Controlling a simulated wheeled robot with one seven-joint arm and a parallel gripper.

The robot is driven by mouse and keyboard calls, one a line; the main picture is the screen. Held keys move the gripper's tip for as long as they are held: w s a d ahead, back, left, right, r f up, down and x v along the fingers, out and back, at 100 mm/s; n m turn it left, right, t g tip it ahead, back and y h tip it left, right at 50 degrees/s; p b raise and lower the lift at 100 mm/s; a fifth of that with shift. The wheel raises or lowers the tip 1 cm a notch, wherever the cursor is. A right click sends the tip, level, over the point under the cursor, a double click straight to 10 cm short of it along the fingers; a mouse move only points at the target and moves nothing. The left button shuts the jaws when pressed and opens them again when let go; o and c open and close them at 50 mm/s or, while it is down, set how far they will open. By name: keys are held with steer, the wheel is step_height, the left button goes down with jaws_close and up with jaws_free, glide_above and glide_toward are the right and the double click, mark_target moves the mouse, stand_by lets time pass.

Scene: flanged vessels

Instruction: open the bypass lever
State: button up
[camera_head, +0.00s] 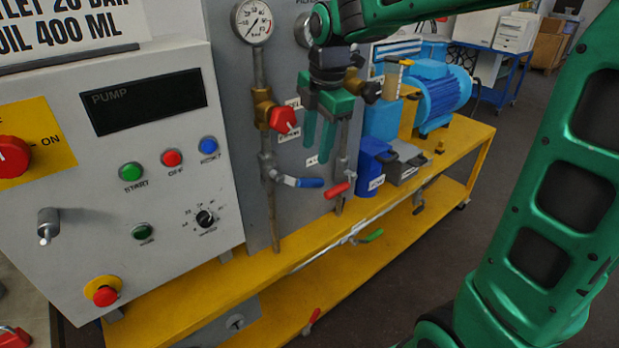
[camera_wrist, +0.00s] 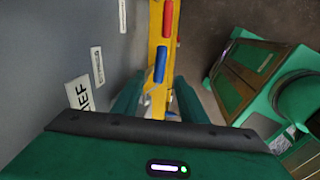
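My gripper (camera_head: 318,142) hangs pointing down in front of the grey panel, above the levers. Its two green fingers are apart with nothing held; they also show in the wrist view (camera_wrist: 160,100). A blue-handled lever (camera_head: 310,182) sits on the left pipe, its handle pointing right. A red-handled lever (camera_head: 338,189) is on the right pipe, pointing left. In the wrist view the blue handle (camera_wrist: 160,65) appears between the fingers, beyond their tips, with the red handle (camera_wrist: 168,18) above it. The small labels are unreadable, so I cannot tell which lever is the bypass.
A red valve knob (camera_head: 283,119) and a gauge (camera_head: 254,22) are on the left pipe. A green lever (camera_head: 371,236) sits lower, by the yellow bench (camera_head: 250,268). A blue motor (camera_head: 440,92) stands behind. The control box (camera_head: 110,190) is left; open floor lies right.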

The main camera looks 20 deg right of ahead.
mark_target(311, 179)
steer(key=f, duration=0.3)
steer(key=w+f, duration=0.1)
steer(key=f, duration=0.6)
steer(key=shift+w+a+f, duration=0.25)
steer(key=shift+w, duration=0.15)
jaws_close()
